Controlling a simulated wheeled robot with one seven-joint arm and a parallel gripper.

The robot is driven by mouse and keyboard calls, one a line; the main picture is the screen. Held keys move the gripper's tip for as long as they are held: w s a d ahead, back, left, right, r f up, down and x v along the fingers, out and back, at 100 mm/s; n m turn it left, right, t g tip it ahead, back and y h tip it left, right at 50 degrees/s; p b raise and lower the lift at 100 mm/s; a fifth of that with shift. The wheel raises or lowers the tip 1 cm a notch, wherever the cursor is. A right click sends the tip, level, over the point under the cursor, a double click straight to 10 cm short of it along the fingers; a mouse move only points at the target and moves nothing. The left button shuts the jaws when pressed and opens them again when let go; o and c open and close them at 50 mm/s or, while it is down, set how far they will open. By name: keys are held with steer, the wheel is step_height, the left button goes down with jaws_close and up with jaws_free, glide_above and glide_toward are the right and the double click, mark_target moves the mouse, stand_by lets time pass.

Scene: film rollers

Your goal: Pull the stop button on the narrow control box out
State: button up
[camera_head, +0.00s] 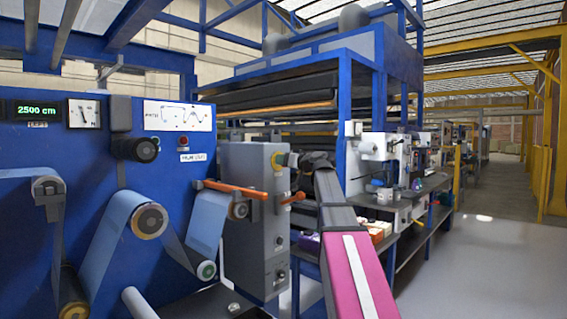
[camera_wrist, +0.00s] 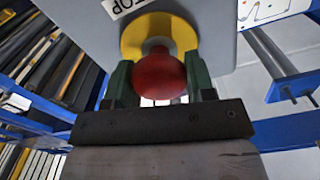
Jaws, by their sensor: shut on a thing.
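The narrow control box (camera_head: 243,160) is a tall grey box right of the blue machine panel in the head view. In the wrist view its grey face (camera_wrist: 220,35) fills the top middle, with a partly cut-off "STOP" label. The red stop button (camera_wrist: 159,77) sits on a yellow round plate (camera_wrist: 130,38), with a short grey stem between them. My gripper (camera_wrist: 157,85) has its green fingers on both sides of the red button and is shut on it. In the head view my gripper (camera_head: 292,160) is at the box's upper right side, and the button is hidden there.
An orange-handled bar (camera_head: 235,189) crosses the box's front below my gripper. Film rollers (camera_head: 149,220) and the blue panel (camera_head: 95,180) stand to the left. A workbench (camera_head: 400,205) with machines is at the right. The grey floor (camera_head: 480,260) there is clear.

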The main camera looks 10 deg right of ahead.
steer(key=shift+s, duration=0.15)
steer(key=o, duration=1.3)
steer(key=shift+d, duration=0.1)
steer(key=shift+c, duration=0.2)
steer(key=shift+s+d, duration=0.1)
steer(key=v, duration=1)
steer(key=shift+s+d, duration=0.15)
steer(key=shift+s, duration=0.1)
